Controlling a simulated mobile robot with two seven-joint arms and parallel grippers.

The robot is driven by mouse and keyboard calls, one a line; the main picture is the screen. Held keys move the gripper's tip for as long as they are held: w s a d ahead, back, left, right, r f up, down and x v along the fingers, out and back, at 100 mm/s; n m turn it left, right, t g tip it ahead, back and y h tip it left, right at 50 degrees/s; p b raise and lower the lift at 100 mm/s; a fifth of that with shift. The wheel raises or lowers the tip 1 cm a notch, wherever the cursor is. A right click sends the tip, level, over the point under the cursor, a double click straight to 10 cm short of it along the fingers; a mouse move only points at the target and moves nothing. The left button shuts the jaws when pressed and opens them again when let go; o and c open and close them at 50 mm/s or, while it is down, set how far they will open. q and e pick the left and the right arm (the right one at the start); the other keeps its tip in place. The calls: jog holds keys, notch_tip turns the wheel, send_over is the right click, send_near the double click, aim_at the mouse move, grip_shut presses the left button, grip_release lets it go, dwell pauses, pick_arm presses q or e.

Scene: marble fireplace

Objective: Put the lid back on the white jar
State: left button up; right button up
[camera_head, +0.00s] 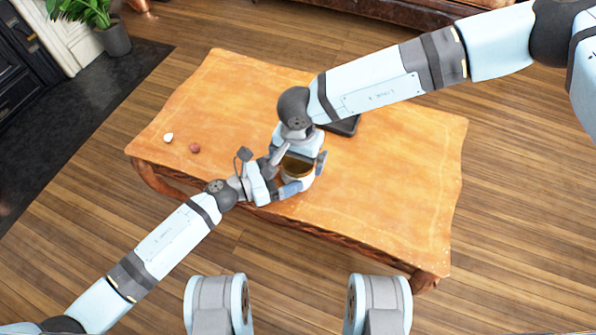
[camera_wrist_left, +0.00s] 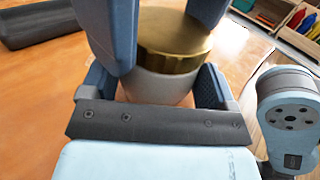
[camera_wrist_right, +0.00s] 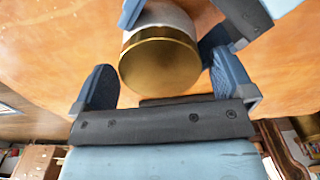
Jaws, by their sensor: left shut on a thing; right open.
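The white jar (camera_wrist_left: 155,88) stands on the wooden table near its front edge, with the gold lid on its top. The lid (camera_head: 297,166) shows from above in the head view, and its round top (camera_wrist_right: 160,66) faces the right wrist camera. In the left wrist view the lid (camera_wrist_left: 172,40) rests on the jar's rim without a visible gap. My left gripper (camera_head: 283,173) is shut on the jar's body from the left. My right gripper (camera_head: 299,158) is above the jar, open, with its fingers apart from the lid on both sides. The fingers hide parts of the jar.
A dark flat object (camera_head: 346,125) lies on the table behind my right gripper, partly hidden. A small white piece (camera_head: 168,137) and a reddish ball (camera_head: 195,148) lie at the left. The table's right side (camera_head: 410,170) is clear. A potted plant (camera_head: 112,38) stands beyond.

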jog(key=c, duration=0.8)
jog(key=m, duration=0.3)
jog(key=shift+c, duration=0.2)
jog(key=o, duration=0.8)
jog(key=shift+o, duration=0.2)
jog(key=shift+r, duration=2.25)
